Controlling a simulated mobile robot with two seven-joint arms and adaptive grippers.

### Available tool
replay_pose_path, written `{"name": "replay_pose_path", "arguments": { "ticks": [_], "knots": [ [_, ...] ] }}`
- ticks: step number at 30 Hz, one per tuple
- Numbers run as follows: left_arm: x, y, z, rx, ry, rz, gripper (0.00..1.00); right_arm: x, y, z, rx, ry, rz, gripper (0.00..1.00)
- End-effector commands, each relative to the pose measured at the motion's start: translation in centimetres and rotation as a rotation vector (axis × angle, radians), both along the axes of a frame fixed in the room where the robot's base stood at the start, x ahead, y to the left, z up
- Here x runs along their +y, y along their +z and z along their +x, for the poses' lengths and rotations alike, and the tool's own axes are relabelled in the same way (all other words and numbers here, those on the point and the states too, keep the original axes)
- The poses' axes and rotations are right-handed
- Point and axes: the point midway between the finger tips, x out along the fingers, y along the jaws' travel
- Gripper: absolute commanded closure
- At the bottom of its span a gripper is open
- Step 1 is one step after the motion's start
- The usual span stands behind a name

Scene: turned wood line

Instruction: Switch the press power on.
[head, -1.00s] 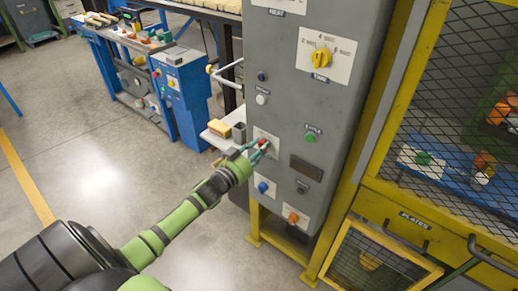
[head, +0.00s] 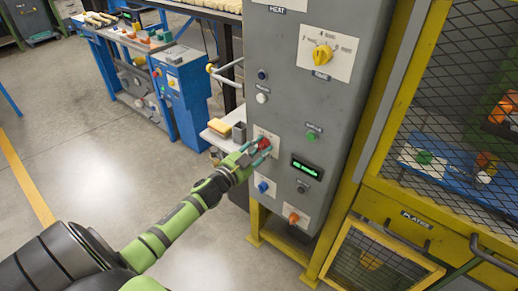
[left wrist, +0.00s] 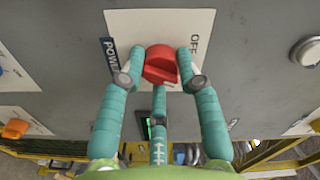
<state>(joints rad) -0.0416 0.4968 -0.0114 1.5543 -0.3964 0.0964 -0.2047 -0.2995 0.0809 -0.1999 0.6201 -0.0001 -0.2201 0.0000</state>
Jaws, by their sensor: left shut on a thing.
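The red power knob (head: 264,144) sits on a white plate low on the grey press cabinet (head: 290,100). My left gripper (head: 258,150) reaches it from the lower left. In the left wrist view, the gripper's teal fingers (left wrist: 158,72) are closed around the red knob (left wrist: 160,62). A POWER label shows left of the knob and OFF to its right. The knob is tilted in that view. The small display (head: 307,168) on the cabinet is lit with green characters. My right gripper is out of view.
Near the knob are a blue button (head: 262,187), an orange knob (head: 293,218), a green button (head: 310,136) and a black knob (head: 303,187). A yellow mesh guard (head: 450,110) stands at the right. Grey floor lies open at the left.

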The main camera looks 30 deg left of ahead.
Motion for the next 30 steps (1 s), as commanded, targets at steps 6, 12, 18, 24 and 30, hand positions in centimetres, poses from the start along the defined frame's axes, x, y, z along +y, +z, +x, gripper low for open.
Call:
{"name": "replay_pose_path", "arguments": {
  "ticks": [6, 12, 18, 24, 30],
  "knots": [
    [-0.11, 0.44, 0.11, -0.016, -0.004, 0.083, 0.98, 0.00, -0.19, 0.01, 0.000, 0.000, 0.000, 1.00],
    [-0.13, 0.47, 0.12, -0.019, -0.005, 0.115, 0.98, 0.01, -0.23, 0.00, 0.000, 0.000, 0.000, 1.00],
    [-0.14, 0.47, 0.12, -0.020, -0.005, 0.120, 0.98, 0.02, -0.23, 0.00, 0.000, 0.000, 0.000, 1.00],
    [-0.15, 0.48, 0.12, -0.020, -0.005, 0.120, 0.98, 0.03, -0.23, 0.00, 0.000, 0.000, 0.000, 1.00],
    [-0.10, 0.31, 0.08, -0.015, -0.004, 0.118, 0.42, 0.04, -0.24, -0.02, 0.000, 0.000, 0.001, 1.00]
  ]
}}
